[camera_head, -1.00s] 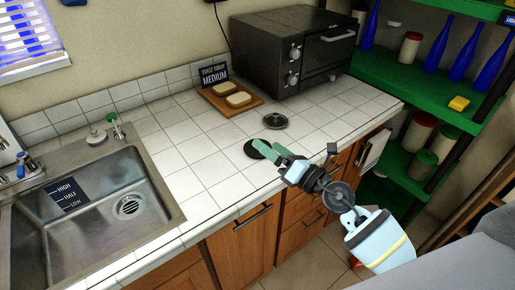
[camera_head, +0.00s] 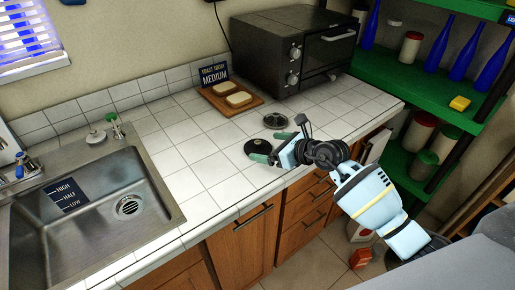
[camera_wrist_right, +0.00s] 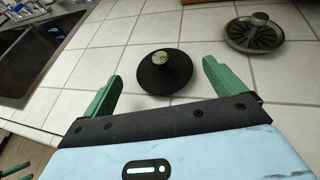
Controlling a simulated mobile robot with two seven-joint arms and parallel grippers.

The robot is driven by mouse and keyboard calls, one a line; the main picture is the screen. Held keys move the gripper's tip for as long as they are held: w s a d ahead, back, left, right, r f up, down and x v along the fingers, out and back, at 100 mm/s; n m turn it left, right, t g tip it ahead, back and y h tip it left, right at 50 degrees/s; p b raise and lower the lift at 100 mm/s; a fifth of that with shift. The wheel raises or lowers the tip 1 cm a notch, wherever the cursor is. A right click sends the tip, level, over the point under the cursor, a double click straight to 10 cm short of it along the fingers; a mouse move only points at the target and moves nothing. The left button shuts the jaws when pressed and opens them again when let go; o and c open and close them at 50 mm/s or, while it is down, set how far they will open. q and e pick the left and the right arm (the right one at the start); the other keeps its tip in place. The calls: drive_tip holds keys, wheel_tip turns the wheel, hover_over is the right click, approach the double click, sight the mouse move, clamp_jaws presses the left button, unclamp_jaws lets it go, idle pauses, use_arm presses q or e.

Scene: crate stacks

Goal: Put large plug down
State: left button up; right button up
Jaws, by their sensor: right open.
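The large plug, a black disc with a small pale knob on top (camera_head: 258,146), lies flat on the white tiled counter (camera_head: 205,180) near its front edge. In the right wrist view the plug (camera_wrist_right: 165,78) sits just ahead of the jaw base, with a green finger on each side and a gap to both. My right gripper (camera_head: 268,148) is open, low over the counter, and holds nothing. In the right wrist view its fingers (camera_wrist_right: 160,76) are spread wide.
A metal strainer (camera_head: 276,120) lies just behind the plug. A sink (camera_head: 95,220) is at the left. A toaster oven (camera_head: 295,50) and a board with bread slices (camera_head: 228,98) stand at the back. Green shelves (camera_head: 430,85) hold bottles at the right.

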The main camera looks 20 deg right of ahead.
sight(259, 145)
drive_tip(key=shift+x, duration=2.55)
drive_tip(key=shift+w+d+r, duration=0.1)
drive_tip(key=shift+r, duration=0.05)
drive_tip(key=c, duration=0.9)
clamp_jaws()
